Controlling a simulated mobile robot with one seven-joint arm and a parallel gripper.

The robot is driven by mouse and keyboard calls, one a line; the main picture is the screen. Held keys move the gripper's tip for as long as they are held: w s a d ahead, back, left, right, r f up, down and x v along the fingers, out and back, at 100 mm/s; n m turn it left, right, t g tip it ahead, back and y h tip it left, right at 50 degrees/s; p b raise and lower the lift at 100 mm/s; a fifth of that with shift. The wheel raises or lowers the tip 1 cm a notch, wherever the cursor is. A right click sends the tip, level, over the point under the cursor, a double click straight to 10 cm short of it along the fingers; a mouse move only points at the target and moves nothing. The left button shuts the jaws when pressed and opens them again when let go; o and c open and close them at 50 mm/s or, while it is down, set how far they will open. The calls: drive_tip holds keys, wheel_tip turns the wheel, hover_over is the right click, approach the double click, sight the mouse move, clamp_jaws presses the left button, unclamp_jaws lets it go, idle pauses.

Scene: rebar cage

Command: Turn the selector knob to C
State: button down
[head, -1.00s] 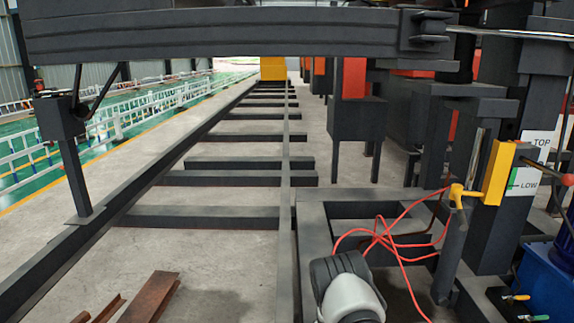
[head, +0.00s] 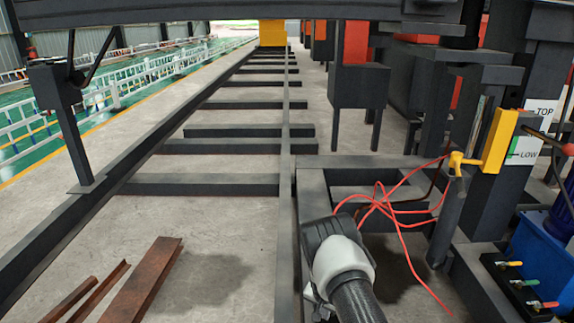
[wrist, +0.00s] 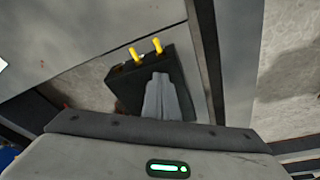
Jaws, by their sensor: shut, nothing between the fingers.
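No selector knob with a C mark can be made out in either view. In the wrist view my gripper (wrist: 163,98) is shut and empty, its grey fingers pointing at a black box (wrist: 128,88) with two yellow pegs (wrist: 146,50) on it. The fingers cover part of the box, and I cannot tell whether they touch it. In the head view my arm is at the bottom centre, beside the dark frame rail, and its fingertips are hidden.
A black block with coloured valve handles (head: 518,285) is at the lower right. A yellow bracket (head: 497,140) stands by the TOP/LOW sign (head: 533,130). Red cables (head: 385,205) loop over the frame. Rusty steel pieces (head: 138,280) lie on the floor at left.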

drive_tip(key=p+v, duration=0.2)
drive_tip(key=v, duration=0.1)
drive_tip(key=w+p+v, duration=0.1)
drive_tip(key=v, duration=0.1)
drive_tip(key=shift+d+r, duration=0.3)
drive_tip(key=shift+r, duration=0.05)
